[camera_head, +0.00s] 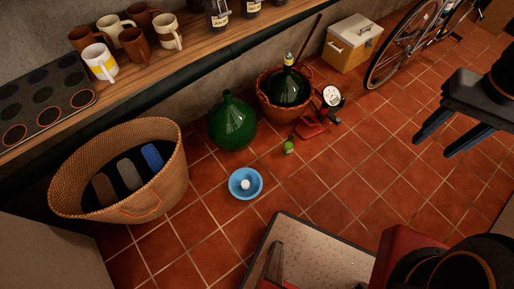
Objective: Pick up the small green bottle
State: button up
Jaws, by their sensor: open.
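The small green bottle (289,147) stands on the red tiled floor, near the middle of the view. It is tiny in the picture, with a pale top. My gripper (434,146) is at the right, its two dark blue fingers apart with nothing visible between them. It is well to the right of the bottle and not touching it. A large green glass demijohn (232,125) stands to the left of the small bottle, and another dark green one (287,88) sits in a wicker basket behind it.
A red device with a round gauge (331,96) stands close behind and right of the small bottle. A blue bowl (236,190) with a white ball lies front left. A large wicker basket (165,185) is at left. A yellow box (343,54) and bicycle wheel (382,70) are behind.

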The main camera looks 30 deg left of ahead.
aim_at(288, 143)
jog(key=u, duration=0.8)
jog(key=i, duration=0.5)
jog(key=u, duration=0.15)
jog(key=k, duration=0.5)
jog(key=z, duration=2.05)
jog(key=k, duration=1.2)
jog(key=u, duration=1.45)
